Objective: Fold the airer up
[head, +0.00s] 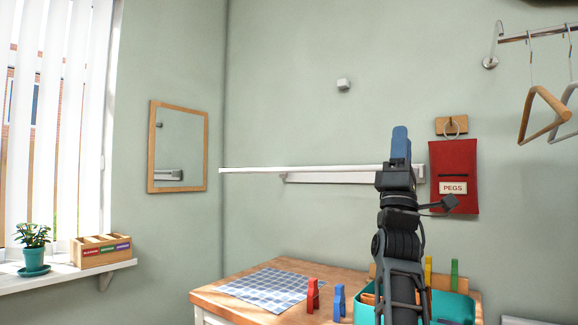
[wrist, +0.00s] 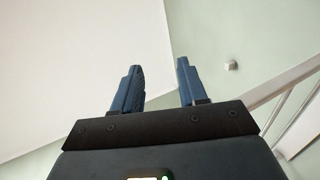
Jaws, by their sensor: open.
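The white airer (head: 300,168) is on the back wall, seen almost edge-on as a thin, nearly level panel in front of its wall rail (head: 330,178). Its right part is hidden behind my arm. In the wrist view, white bars of the airer (wrist: 290,92) show at the right, apart from the fingers. My gripper (head: 400,142) points up, its blue fingertips above the airer's line in the head view. In the wrist view my gripper (wrist: 159,66) is open, with nothing between the fingers. A small white block (head: 343,84) is on the wall above the airer.
A wooden table (head: 215,298) stands below with a checked cloth (head: 268,286), pegs (head: 313,295) and a teal container (head: 455,308). A red peg bag (head: 453,172) hangs right of my gripper. Hangers (head: 543,112) hang farther right. The wall above the airer is mostly clear.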

